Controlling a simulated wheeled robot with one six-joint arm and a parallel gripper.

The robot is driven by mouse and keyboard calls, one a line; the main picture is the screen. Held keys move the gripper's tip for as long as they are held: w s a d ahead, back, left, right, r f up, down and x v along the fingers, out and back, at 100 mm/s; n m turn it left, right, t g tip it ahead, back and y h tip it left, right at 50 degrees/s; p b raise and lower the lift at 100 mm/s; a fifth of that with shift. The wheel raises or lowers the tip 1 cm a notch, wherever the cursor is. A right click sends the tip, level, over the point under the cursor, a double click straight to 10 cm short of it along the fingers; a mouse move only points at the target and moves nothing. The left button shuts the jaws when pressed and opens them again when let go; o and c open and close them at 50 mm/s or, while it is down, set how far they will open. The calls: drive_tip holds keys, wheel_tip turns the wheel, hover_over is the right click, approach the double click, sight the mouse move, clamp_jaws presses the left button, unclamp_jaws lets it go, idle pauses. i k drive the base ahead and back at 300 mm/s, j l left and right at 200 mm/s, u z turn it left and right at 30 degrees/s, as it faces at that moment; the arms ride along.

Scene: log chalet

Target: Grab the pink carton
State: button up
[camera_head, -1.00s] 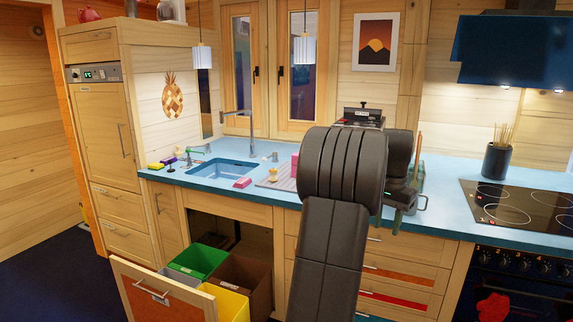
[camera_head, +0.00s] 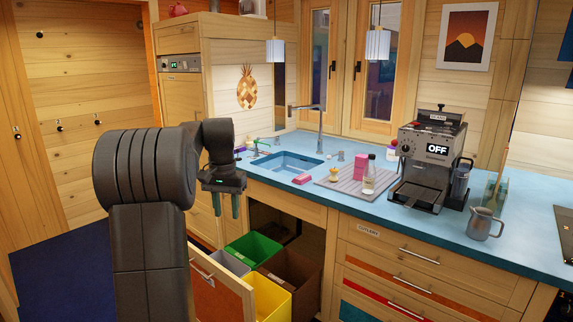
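A pink carton (camera_head: 361,163) stands upright on the drying mat (camera_head: 345,185) to the right of the sink, just left of a glass bottle (camera_head: 369,178). My gripper (camera_head: 225,206) is to the left, in front of the cabinets and above the open bin drawer, well apart from the carton. Its two fingers point down with a gap between them, and nothing shows between them. The lower part of my arm hides some of the floor and wall at the left.
A pink sponge (camera_head: 302,179) and a small yellowish item (camera_head: 334,173) lie near the sink (camera_head: 287,163). A coffee machine (camera_head: 428,163) and a metal jug (camera_head: 484,224) stand to the right. The bin drawer (camera_head: 222,288) juts out below the counter.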

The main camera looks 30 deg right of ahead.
sight(361, 160)
drive_tip(key=l+u, duration=0.1)
drive_tip(key=u, duration=3.7)
drive_tip(key=k+l+u, duration=0.1)
drive_tip(key=k+u, duration=0.3)
drive_tip(key=k, duration=1.1)
drive_tip(key=k+l+z, duration=0.1)
drive_tip(key=k+z, duration=0.2)
drive_tip(key=k, duration=0.25)
drive_tip(key=k+l+z, duration=0.25)
drive_tip(key=k, duration=0.25)
drive_tip(key=z, duration=4.45)
drive_tip(key=l, duration=0.1)
